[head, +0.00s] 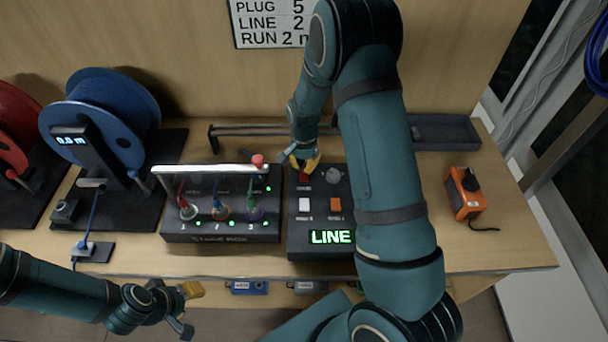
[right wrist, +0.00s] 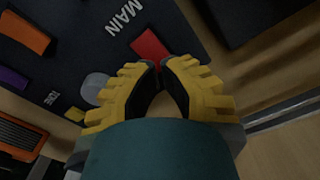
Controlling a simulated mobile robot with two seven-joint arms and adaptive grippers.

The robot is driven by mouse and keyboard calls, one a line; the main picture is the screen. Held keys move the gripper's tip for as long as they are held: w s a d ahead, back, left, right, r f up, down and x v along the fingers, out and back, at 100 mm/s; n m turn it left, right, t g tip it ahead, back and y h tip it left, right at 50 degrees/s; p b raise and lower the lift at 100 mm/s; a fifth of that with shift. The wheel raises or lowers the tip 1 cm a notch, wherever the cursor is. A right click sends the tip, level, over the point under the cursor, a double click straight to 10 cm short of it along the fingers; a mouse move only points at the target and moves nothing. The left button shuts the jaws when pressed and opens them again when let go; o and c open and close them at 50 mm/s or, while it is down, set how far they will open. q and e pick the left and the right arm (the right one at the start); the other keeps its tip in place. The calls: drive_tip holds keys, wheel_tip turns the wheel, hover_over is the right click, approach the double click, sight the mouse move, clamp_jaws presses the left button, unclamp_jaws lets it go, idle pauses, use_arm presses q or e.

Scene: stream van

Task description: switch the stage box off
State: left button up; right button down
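The dark stage box (head: 221,237) stands on the bench, with several coloured cables plugged into its sockets, green lights and a pale bar above it. Right of it is a dark control panel (head: 300,238) with a green lit LINE display, white and orange buttons and a grey knob. Its red switch (head: 304,176) also shows in the right wrist view (right wrist: 150,48), beside the label MAIN. My right gripper (head: 308,164) has its yellow fingertips together (right wrist: 163,64), just by the red switch; contact is unclear. My left gripper (head: 190,305) hangs at the bench's front edge, partly blurred by angle.
A blue cable reel (head: 100,105) and a red reel (head: 14,125) stand at the left. An orange device (head: 466,195) lies at the right. A dark tray (head: 445,132) is at the back. My right arm covers the panel's right side.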

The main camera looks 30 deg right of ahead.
drive_tip(key=shift+f+b, duration=0.75)
drive_tip(key=shift+f, duration=0.3)
idle(0.5)
drive_tip(key=shift+r+p, duration=2.6)
drive_tip(key=shift+r, duration=0.95)
